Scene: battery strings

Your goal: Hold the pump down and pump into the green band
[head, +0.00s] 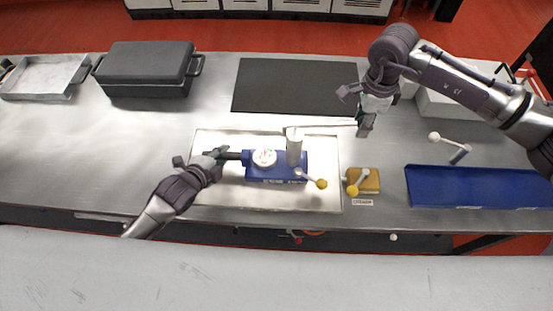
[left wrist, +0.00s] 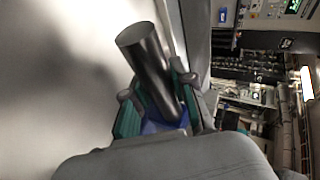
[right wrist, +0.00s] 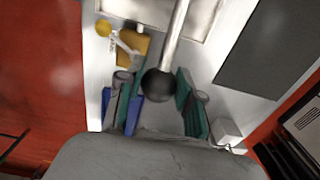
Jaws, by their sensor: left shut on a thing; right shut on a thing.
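The blue pump (head: 262,172) stands on a white tray (head: 215,200), with a round white gauge (head: 264,157) on top. The gauge's needle and green band are too small to read. My left gripper (head: 220,156) is shut on the pump's dark bar (head: 234,156) at its left end; the bar shows between the fingers in the left wrist view (left wrist: 148,62). The pump's pale lever (head: 325,125) runs right from a grey post (head: 294,145), roughly level. My right gripper (head: 362,115) is shut on the lever's end, whose black knob (right wrist: 158,85) shows between its fingers.
A yellow-knobbed lever (head: 310,178) is at the pump's right end. A yellow block (head: 368,182) with a small lever sits right of the tray, then a blue bin (head: 490,188). A dark mat (head: 290,85) and a dark case (head: 145,68) lie behind.

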